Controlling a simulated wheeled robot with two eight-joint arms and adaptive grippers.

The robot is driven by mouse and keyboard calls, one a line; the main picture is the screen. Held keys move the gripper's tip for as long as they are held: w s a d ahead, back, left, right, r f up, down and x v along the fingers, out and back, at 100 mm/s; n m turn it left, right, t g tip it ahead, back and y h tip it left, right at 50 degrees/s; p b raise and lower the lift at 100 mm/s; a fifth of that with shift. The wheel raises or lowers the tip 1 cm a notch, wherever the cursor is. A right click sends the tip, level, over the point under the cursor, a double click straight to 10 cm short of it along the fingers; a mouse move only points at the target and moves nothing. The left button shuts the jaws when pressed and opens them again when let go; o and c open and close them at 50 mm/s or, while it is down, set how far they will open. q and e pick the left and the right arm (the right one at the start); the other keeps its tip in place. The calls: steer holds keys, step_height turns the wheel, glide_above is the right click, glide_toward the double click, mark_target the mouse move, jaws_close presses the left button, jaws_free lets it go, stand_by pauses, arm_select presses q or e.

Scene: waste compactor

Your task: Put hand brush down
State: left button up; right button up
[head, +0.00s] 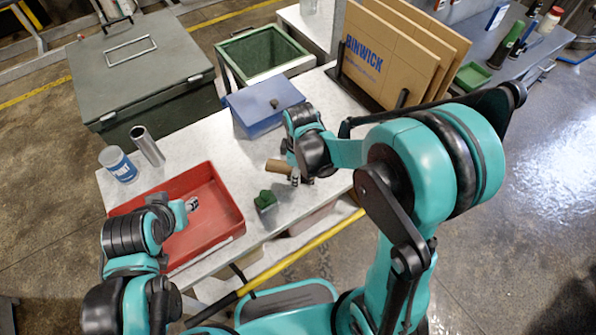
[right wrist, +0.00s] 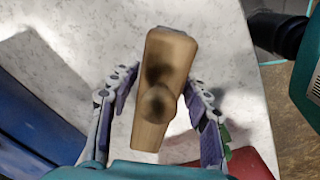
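A tan wooden piece, apparently the hand brush (head: 279,166), is at my right gripper (head: 297,178) near the table's front edge. In the right wrist view the wooden piece (right wrist: 165,80) lies between the two spread fingers of my right gripper (right wrist: 158,125). The left finger is clear of it. The right finger is close to its side, and I cannot tell whether they touch. Its bristles are not visible. My left gripper (head: 192,204) is over the red tray (head: 224,190), too small to read its fingers.
A small green-topped object (head: 265,199) stands near the table's front edge. A blue box (head: 262,101), a paint can (head: 117,164) and a metal cylinder (head: 147,146) stand farther back. Cardboard panels (head: 385,50) stand at the back right. The table between tray and blue box is clear.

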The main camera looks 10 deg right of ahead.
steer(key=r+p, duration=0.1)
steer(key=r, duration=0.3)
steer(key=r+p, duration=0.2)
steer(key=r, duration=0.2)
steer(key=r+p, duration=0.1)
steer(key=r, duration=0.3)
steer(key=shift+s, duration=0.4)
steer(key=shift+d+r+p, duration=0.1)
steer(key=shift+r+p, duration=0.1)
steer(key=shift+p, duration=0.1)
steer(key=s+d+r+m+t, duration=0.5)
steer(key=s+m, duration=0.5)
steer(key=m, duration=0.3)
steer(key=shift+d+r+t, duration=0.25)
steer(key=shift+r+t, duration=0.35)
steer(key=shift+t, duration=0.1)
step_height(320, 180, down, 3)
steer(key=b, duration=0.2)
steer(key=shift+r+b, duration=0.15)
steer(key=shift+b, duration=0.15)
